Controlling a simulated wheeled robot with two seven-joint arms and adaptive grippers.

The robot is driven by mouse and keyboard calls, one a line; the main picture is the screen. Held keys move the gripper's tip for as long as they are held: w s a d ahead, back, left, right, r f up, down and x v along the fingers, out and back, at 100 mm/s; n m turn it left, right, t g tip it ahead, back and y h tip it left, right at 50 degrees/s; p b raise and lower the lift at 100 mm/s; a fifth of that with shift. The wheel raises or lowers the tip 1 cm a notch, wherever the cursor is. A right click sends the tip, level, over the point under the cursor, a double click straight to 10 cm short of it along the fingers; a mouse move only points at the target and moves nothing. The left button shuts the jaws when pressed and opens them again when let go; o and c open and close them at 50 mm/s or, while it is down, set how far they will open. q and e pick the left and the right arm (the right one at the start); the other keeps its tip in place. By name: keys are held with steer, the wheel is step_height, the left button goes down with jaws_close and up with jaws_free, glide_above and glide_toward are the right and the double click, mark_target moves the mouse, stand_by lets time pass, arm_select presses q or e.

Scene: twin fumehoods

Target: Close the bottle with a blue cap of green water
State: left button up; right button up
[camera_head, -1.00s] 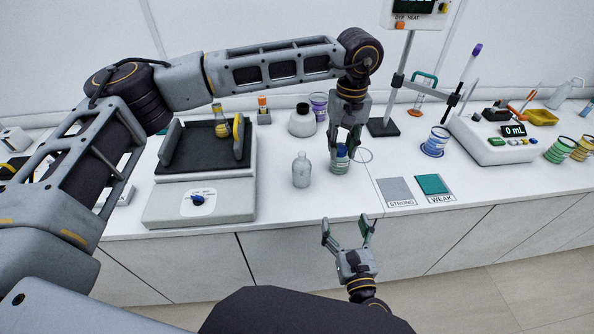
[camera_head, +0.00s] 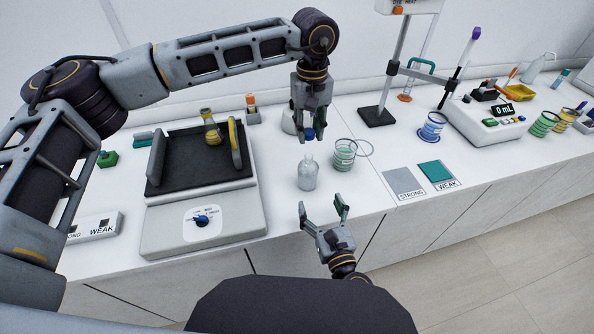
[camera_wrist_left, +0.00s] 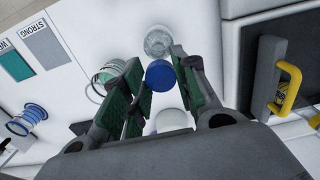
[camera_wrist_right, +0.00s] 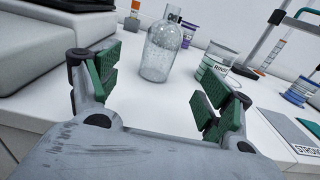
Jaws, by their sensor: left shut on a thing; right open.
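A clear, colourless-looking bottle (camera_head: 307,173) stands upright and open on the bench. It also shows in the right wrist view (camera_wrist_right: 160,52) and from above in the left wrist view (camera_wrist_left: 157,42). My left gripper (camera_head: 309,132) is shut on a blue cap (camera_wrist_left: 160,74) and holds it above the bench, close to the bottle and apart from it. My right gripper (camera_head: 323,206) is open and empty in front of the bench edge, below the bottle; the bottle stands beyond its fingers. No green water is visible in the bottle.
A green-banded beaker (camera_head: 344,154) stands right of the bottle. STRONG (camera_head: 404,184) and WEAK (camera_head: 437,173) cards lie right. A stand (camera_head: 377,116) rises behind.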

mark_target(311, 180)
arm_select(q)
steer(key=shift+s+d+r, duration=0.1)
steer(key=shift+d, duration=0.2)
arm_select(e)
steer(key=shift+s+d, duration=0.1)
steer(key=shift+d, duration=0.1)
arm_select(q)
steer(key=shift+a, duration=0.2)
arm_select(e)
steer(key=shift+w+a, duration=0.2)
steer(key=shift+w, duration=0.1)
arm_select(q)
steer(key=shift+d, duration=0.1)
arm_select(e)
steer(key=shift+w+a, duration=0.1)
steer(key=shift+w, duration=0.3)
steer(key=shift+x, duration=5.3)
steer(key=c, duration=1.6)
arm_select(q)
steer(key=shift+s+f, duration=0.1)
steer(key=shift+f, duration=2.4)
arm_select(e)
steer(key=shift+o, duration=0.2)
